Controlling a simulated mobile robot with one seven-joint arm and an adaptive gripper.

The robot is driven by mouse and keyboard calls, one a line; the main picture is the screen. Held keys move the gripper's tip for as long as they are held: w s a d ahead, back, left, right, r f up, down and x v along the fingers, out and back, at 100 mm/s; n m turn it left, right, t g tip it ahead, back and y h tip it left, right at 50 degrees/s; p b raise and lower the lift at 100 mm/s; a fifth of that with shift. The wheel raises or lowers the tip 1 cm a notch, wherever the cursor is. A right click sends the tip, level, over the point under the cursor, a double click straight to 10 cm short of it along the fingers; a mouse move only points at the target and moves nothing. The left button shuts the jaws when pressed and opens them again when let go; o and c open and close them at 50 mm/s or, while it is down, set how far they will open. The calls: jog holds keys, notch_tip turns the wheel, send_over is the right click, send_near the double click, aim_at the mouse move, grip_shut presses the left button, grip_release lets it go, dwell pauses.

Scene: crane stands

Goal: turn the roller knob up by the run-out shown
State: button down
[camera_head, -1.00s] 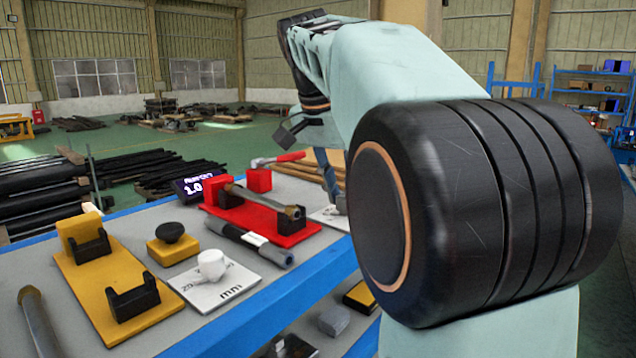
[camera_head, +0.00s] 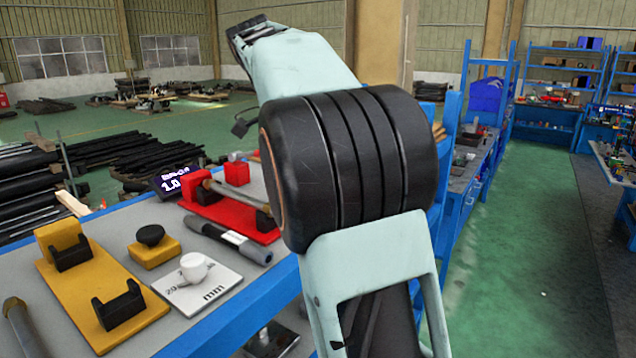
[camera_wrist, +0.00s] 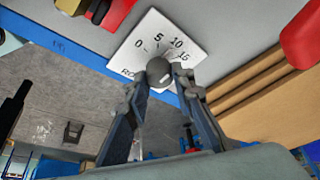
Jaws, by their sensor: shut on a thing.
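In the wrist view, a grey round roller knob (camera_wrist: 159,71) sits on a white dial plate (camera_wrist: 190,43) marked 0, 5, 10 and 15. My gripper (camera_wrist: 164,77) is shut on the knob, one finger on each side. The knob's pointer cannot be made out. In the head view my own arm hides the gripper and this knob. A small dark run-out display (camera_head: 176,182) with white digits reads 1.0. A red stand (camera_head: 240,222) beside it carries a metal shaft, partly hidden by my arm.
A second white knob (camera_head: 194,266) stands on a plate marked mm. A yellow stand (camera_head: 130,335) with two black cradles, a black button on a yellow block (camera_head: 155,254) and a grey-and-black tool (camera_head: 229,240) lie on the bench. Green floor is clear at the right.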

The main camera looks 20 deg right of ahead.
dwell(0.4)
jog(key=c, duration=1.7)
grip_release()
jog(key=shift+o, duration=0.2)
jog(key=v, duration=0.7)
jog(key=shift+r, duration=0.3)
jog(key=shift+a, duration=0.1)
